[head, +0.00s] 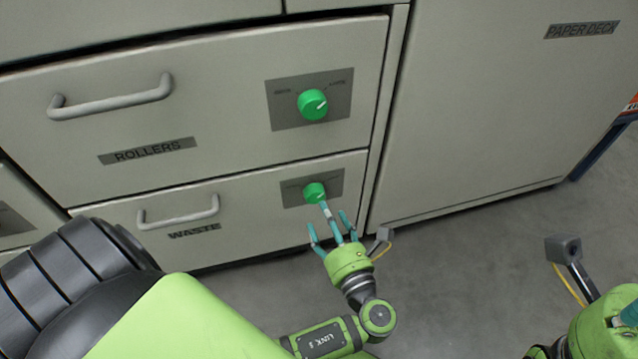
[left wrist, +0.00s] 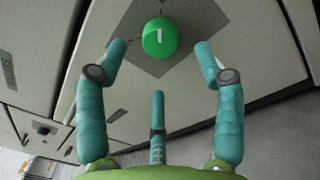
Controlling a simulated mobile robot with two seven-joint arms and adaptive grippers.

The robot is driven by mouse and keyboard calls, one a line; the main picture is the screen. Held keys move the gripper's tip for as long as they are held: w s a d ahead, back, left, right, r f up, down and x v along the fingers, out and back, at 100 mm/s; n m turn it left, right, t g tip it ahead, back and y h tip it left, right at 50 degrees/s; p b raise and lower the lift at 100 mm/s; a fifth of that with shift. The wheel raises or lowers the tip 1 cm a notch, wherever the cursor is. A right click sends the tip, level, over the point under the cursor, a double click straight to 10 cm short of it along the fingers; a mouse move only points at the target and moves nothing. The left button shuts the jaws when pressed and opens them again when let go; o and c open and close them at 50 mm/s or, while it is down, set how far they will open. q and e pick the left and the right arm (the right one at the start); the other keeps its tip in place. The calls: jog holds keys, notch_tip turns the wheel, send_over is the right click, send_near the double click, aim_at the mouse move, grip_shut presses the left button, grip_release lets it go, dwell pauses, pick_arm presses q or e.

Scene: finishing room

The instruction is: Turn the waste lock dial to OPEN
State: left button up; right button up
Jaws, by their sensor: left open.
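The waste lock dial (head: 315,192) is a green round knob on a grey plate at the right of the lower drawer, labelled WASTE. In the left wrist view, the dial (left wrist: 159,40) is ahead at the top centre, with a white pointer mark running nearly upright in the picture. The plate's lettering is too small to read. My left gripper (head: 329,222) is open just in front of and below the dial; its teal fingers (left wrist: 160,80) are spread, with nothing between them. One finger overlaps the dial's lower edge in the head view; contact is unclear. My right gripper (head: 628,314) is cut off at the right edge.
A second green dial (head: 313,104) is on the ROLLERS drawer (head: 220,110) above. Bar handles project from the ROLLERS (head: 110,100) and WASTE (head: 180,218) drawers. The PAPER DECK cabinet (head: 490,110) stands at the right. Grey floor (head: 470,260) is clear in front.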

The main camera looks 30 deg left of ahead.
aim_at(317, 198)
pick_arm(q)
jog(key=shift+b+x, duration=0.95)
jog(key=shift+x, duration=1.8)
jog(key=c, duration=1.2)
